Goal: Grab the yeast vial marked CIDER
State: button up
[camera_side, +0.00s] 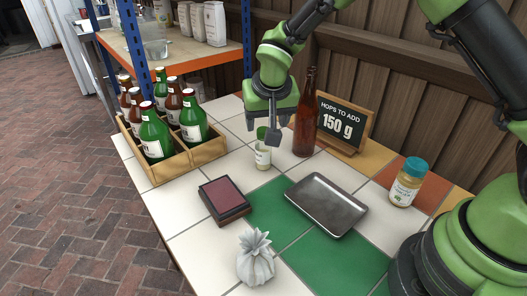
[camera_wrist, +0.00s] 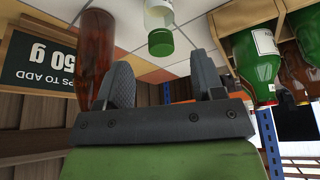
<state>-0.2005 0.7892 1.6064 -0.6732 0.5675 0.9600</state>
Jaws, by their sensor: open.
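A small vial (camera_side: 263,155) with a green cap and a pale label stands upright on the white tiles, left of a brown bottle. Its label is too small to read. The vial also shows in the wrist view (camera_wrist: 159,14), ahead of the fingers with its green cap toward me. My gripper (camera_side: 262,132) is open and empty, pointing down, with its fingers near the vial's cap; in the side view a finger overlaps the cap's surroundings. In the wrist view my two fingers (camera_wrist: 163,82) are spread apart and the vial lies beyond the gap, not between them.
A brown bottle (camera_side: 305,120) stands close to the right of the vial. A hops sign (camera_side: 342,122) is behind it. A crate of bottles (camera_side: 178,166) is at left. A grey tray (camera_side: 326,204), an ink pad (camera_side: 224,200), a tied sack (camera_side: 255,260) and a jar (camera_side: 407,182) stand nearer.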

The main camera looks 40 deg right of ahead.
aim_at(263, 130)
jog(key=x, duration=0.6)
jog(key=shift+w+d+r, duration=0.15)
jog(key=shift+w, duration=0.2)
grip_shut()
jog(key=shift+r, duration=0.1)
